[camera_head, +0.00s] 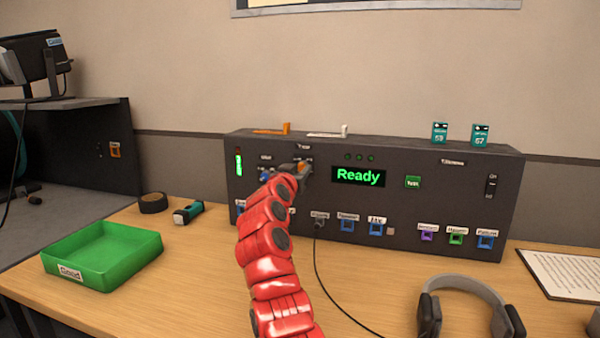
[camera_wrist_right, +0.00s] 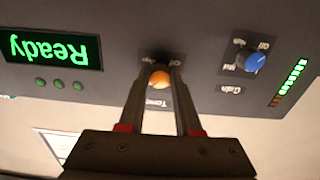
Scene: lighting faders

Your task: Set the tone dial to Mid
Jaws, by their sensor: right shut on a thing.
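The tone dial is an orange knob on the front of the dark console (camera_head: 455,195). In the right wrist view the tone dial (camera_wrist_right: 159,79) sits between the tips of my right gripper (camera_wrist_right: 160,74), with the upside-down label "Tone" beside it. My right gripper (camera_head: 304,170) is shut on the dial. It hides most of the dial and its labels in the head view, and I cannot tell which mark the dial points to. My left gripper is not in view.
A blue Gain dial (camera_wrist_right: 255,62) sits beside the tone dial. The display (camera_head: 358,176) reads "Ready". A row of labelled ports runs below, with a black cable (camera_head: 317,260) plugged in. A green tray (camera_head: 95,265) and headphones (camera_head: 470,285) are on the desk.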

